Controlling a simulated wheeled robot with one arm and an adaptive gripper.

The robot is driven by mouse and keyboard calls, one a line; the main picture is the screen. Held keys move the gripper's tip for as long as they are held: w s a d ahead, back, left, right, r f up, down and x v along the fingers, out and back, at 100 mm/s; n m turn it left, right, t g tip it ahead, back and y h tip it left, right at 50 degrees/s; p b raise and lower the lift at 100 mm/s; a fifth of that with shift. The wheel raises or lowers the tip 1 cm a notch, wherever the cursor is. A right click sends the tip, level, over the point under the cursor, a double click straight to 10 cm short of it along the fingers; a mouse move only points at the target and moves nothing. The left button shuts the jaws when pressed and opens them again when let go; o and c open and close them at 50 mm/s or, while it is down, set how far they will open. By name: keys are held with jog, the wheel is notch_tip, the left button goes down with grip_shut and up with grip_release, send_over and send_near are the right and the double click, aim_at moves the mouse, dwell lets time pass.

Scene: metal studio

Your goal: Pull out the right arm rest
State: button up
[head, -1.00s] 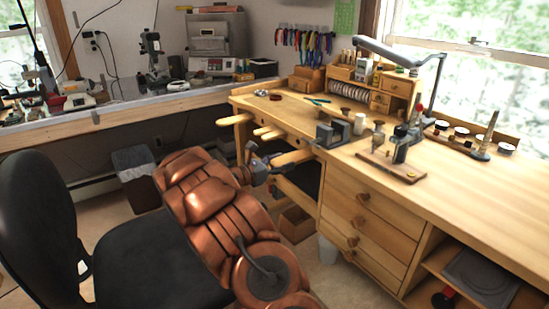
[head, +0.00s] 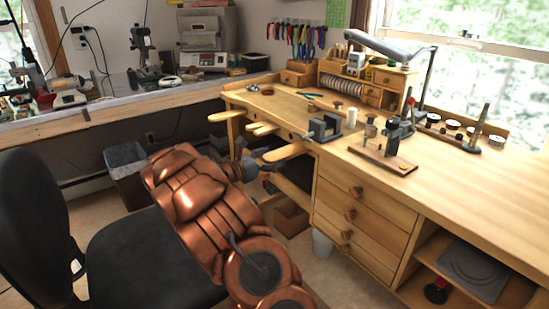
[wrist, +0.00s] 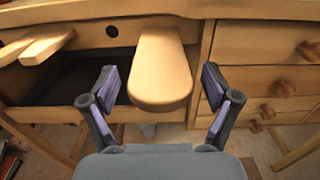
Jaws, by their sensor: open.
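The right arm rest (head: 283,152) is a pale wooden, rounded paddle sticking out from the front of the wooden workbench, just left of its drawers. In the wrist view the arm rest (wrist: 162,65) points toward the camera, centred between my fingers. My gripper (wrist: 159,82) is open, with one finger on each side of the arm rest and a visible gap on both sides. In the head view my gripper (head: 253,164) is at the arm rest's outer end, partly hidden by my copper-coloured arm.
Two other wooden paddles, one (head: 225,116) at the far left, stick out of the bench. A drawer stack (head: 350,215) stands right of the arm rest. A black chair (head: 140,255) is at the left, close to my arm. A bin (head: 126,172) stands behind.

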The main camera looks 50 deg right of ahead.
jog(key=v, duration=1.1)
jog(key=shift+a, duration=0.15)
dwell(0.4)
jog(key=s+a+m+g+y, duration=0.1)
jog(key=s+a+m+y, duration=0.3)
jog(key=s, duration=0.5)
jog(key=s+a+m+g+y, duration=0.1)
jog(key=s+a+m+y, duration=0.3)
jog(key=s, duration=0.4)
jog(key=s+a+f+m+t+y, duration=0.1)
jog(key=s+a+f+m+y, duration=0.15)
jog(key=s+a, duration=0.45)
jog(key=s+a+f+m+t+y, duration=0.15)
jog(key=s+a+y, duration=0.25)
jog(key=a, duration=0.7)
jog(key=s+a+f+m+t+y, duration=0.1)
jog(key=s+a+m+y, duration=0.3)
jog(key=a, duration=0.5)
notch_tip(320, 180, up, 15)
jog(key=n+t+h+p, duration=0.1)
jog(key=p, duration=1.3)
jog(key=shift+s+a, duration=0.15)
jog(key=shift+a, duration=0.05)
